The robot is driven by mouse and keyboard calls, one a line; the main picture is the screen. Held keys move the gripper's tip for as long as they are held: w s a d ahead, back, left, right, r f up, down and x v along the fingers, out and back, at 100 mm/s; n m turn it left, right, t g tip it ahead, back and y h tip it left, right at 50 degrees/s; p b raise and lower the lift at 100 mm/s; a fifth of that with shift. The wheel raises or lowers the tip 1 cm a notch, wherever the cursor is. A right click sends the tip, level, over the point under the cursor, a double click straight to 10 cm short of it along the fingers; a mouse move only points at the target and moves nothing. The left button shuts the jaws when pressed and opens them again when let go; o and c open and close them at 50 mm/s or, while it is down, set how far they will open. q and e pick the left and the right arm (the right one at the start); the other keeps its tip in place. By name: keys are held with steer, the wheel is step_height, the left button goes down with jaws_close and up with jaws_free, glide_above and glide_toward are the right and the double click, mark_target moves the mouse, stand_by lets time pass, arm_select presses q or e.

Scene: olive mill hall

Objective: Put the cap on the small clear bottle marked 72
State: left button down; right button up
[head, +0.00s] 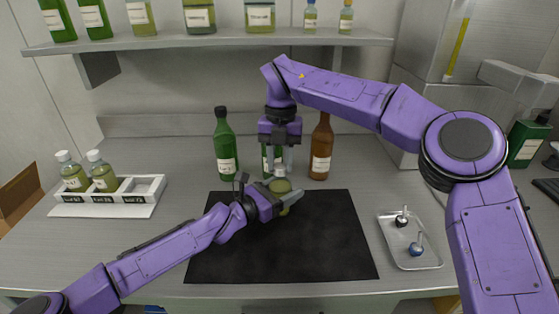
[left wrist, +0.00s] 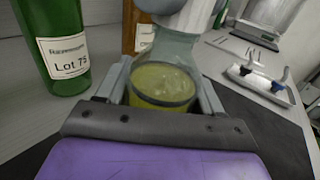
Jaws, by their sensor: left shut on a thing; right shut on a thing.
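The small clear bottle (head: 281,186) holds yellow-green oil and stands upright in my left gripper (head: 285,201), above the black mat (head: 300,250). It also shows in the left wrist view (left wrist: 165,85), between the fingers; no 72 marking is visible. My right gripper (head: 281,163) points down from above, shut on a small whitish cap (head: 280,171) at the bottle's mouth. The cap shows at the top of the left wrist view (left wrist: 190,14). I cannot tell whether it is seated on the neck or just above it.
A white rack (head: 110,197) at left holds two capped bottles and has an empty slot. Green and brown bottles (head: 321,150) stand close behind the grippers. A tray (head: 405,258) with two small tools lies at right. A shelf with bottles hangs above.

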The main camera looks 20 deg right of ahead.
arm_select(q)
steer(key=shift+f, duration=0.1)
arm_select(e)
steer(key=m, duration=0.5)
steer(key=shift+d+y, duration=0.1)
steer(key=shift+y, duration=0.2)
steer(key=m, duration=0.4)
steer(key=shift+t, duration=0.4)
steer(key=o, duration=1.1)
steer(key=shift+c, duration=0.2)
step_height(320, 180, up, 12)
steer(key=d, duration=0.1)
steer(key=shift+w, duration=0.2)
steer(key=shift+d, duration=0.1)
arm_select(q)
steer(key=shift+c, duration=0.4)
jaws_free()
